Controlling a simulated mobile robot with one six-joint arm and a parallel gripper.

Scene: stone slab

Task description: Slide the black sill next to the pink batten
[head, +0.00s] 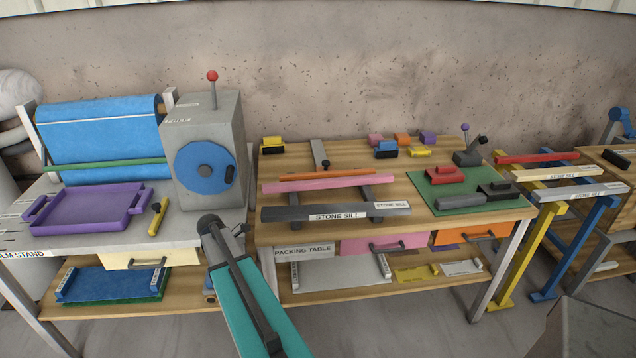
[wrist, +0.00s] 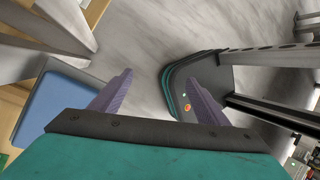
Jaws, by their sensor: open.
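The black sill (head: 290,213) is a long dark bar with white labels. It lies across two dark grey rails near the front edge of the packing table (head: 520,214) in the head view. The pink batten (head: 315,184) lies behind it, roughly parallel, with a clear gap between them. My gripper (wrist: 160,84) shows in the wrist view with its two purple fingers spread apart and nothing between them. It points at the floor, away from the sill and batten, which are not in that view. The head view shows part of my arm but not clearly the fingers.
A thin orange strip (head: 328,175) lies just behind the pink batten. A green mat (head: 430,200) with red and black blocks is to the right. The film stand with a purple tray (head: 90,208) is left. A blue tray (wrist: 55,105) is left in the wrist view.

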